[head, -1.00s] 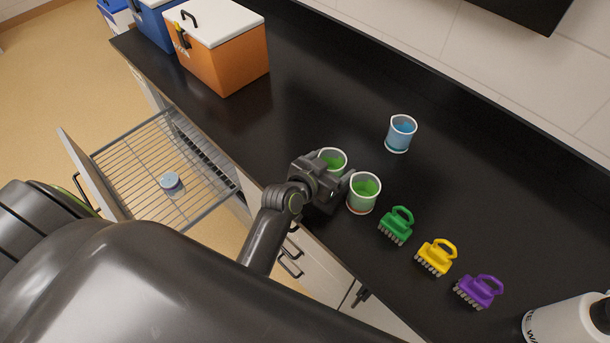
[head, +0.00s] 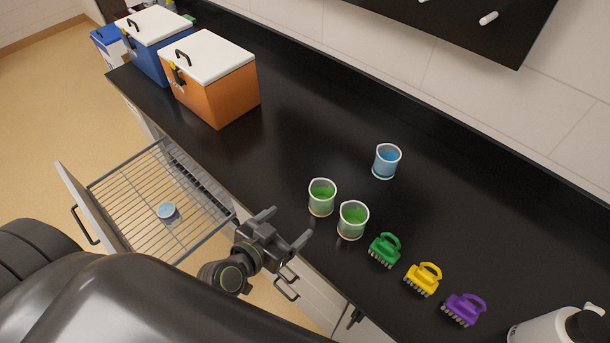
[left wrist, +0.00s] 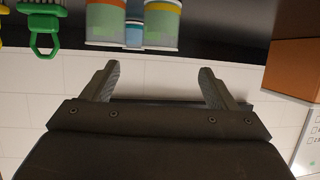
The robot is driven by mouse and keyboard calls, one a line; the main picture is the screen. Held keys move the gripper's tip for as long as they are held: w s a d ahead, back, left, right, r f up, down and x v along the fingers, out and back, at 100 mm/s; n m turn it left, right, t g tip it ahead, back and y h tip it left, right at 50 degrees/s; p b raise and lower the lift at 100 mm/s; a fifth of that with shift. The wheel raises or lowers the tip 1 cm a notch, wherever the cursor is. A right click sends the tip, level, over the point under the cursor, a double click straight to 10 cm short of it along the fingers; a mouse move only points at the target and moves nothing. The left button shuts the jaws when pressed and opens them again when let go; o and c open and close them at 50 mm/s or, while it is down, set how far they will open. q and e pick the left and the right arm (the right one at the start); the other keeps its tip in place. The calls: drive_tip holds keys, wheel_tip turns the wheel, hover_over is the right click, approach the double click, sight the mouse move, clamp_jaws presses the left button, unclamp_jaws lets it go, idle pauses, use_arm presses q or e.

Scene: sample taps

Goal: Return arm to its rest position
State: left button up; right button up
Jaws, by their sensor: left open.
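My left gripper (head: 284,228) is open and empty. In the head view it is in front of the counter's front edge, apart from the cups. Two cups with green contents, a left one (head: 321,197) and a right one (head: 352,220), stand upright on the black counter beyond it. A cup with blue contents (head: 386,161) stands farther back. In the left wrist view the two fingers (left wrist: 157,85) are spread with nothing between them, and the cups show at the top, upside down. My right gripper is not in view.
A wire rack drawer (head: 130,185) is pulled out at the left with a small round item (head: 168,212) in it. Green (head: 384,250), yellow (head: 423,278) and purple (head: 463,309) brushes line the counter's front right. Orange (head: 215,85) and blue (head: 147,50) cool boxes stand at the back left.

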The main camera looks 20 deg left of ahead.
use_arm(q)
drive_tip(key=s+a+f+n+g+y, duration=0.25)
drive_tip(key=s+a+g+y, duration=0.25)
drive_tip(key=s+a+g, duration=0.6)
drive_tip(key=s+a+f+b, duration=0.1)
drive_tip(key=s+f+b, duration=0.15)
drive_tip(key=f, duration=1.25)
drive_tip(key=s+a+f+b, duration=0.1)
drive_tip(key=f+b, duration=0.2)
drive_tip(key=f, duration=1.1)
use_arm(e)
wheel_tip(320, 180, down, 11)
drive_tip(key=b, duration=0.5)
use_arm(q)
drive_tip(key=s+f, duration=0.7)
drive_tip(key=f, duration=0.3)
drive_tip(key=s+d+f+h, duration=0.1)
drive_tip(key=s+f, duration=0.7)
drive_tip(key=f, duration=0.3)
drive_tip(key=shift+f+n+g, duration=0.2)
drive_tip(key=shift+n+g, duration=0.15)
drive_tip(key=shift+g, duration=0.05)
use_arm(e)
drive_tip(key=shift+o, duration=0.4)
